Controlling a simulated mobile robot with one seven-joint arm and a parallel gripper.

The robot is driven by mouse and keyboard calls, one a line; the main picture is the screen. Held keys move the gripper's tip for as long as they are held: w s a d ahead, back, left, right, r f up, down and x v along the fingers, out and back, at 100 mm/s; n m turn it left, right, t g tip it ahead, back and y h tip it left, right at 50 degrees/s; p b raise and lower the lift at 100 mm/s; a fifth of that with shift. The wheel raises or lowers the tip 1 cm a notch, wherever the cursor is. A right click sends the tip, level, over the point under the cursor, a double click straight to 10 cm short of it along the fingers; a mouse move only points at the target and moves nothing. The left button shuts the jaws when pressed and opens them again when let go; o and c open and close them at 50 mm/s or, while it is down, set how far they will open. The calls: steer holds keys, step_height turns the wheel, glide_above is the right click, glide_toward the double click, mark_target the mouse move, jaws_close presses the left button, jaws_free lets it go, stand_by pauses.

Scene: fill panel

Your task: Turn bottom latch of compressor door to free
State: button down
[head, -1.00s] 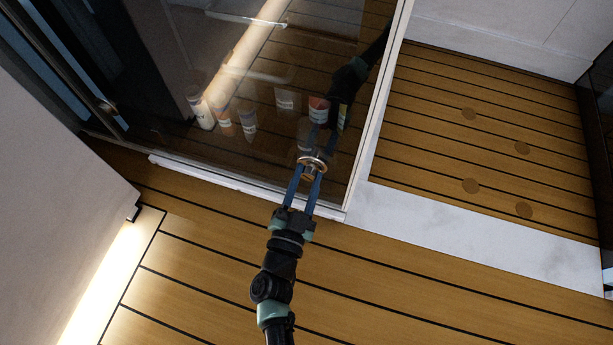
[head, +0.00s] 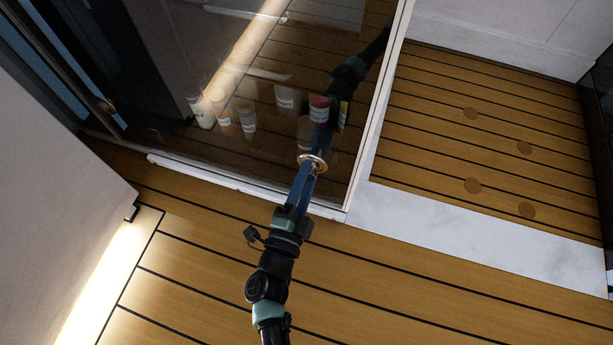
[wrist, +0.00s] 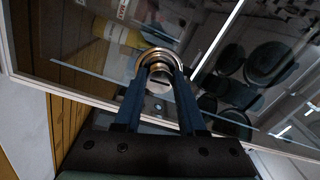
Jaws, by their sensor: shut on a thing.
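The bottom latch is a round metallic piece (head: 313,160) on the lower part of the dark glass door (head: 250,165). In the wrist view the latch (wrist: 158,55) shows as a shiny ring with a slotted face between the fingers. My gripper (head: 306,176) has its blue fingers shut on the latch, seen from the side in the head view. In the wrist view my gripper (wrist: 161,76) has a fingertip on either side of the latch's middle. The fingertips partly hide the latch.
Several bottles and tubes (head: 222,112) stand behind the glass. A pale frame (head: 376,110) edges the door on the right. A white wall panel (head: 60,170) is at the left. The slatted wooden floor (head: 420,280) is clear around my arm.

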steer(key=shift+m, duration=0.5)
steer(key=c, duration=0.5)
jaws_free()
steer(key=shift+s, duration=0.15)
steer(key=p+v, duration=0.5)
steer(key=v, duration=0.7)
steer(key=shift+s, duration=0.35)
steer(key=shift+s+a, duration=0.1)
steer(key=shift+a, duration=0.05)
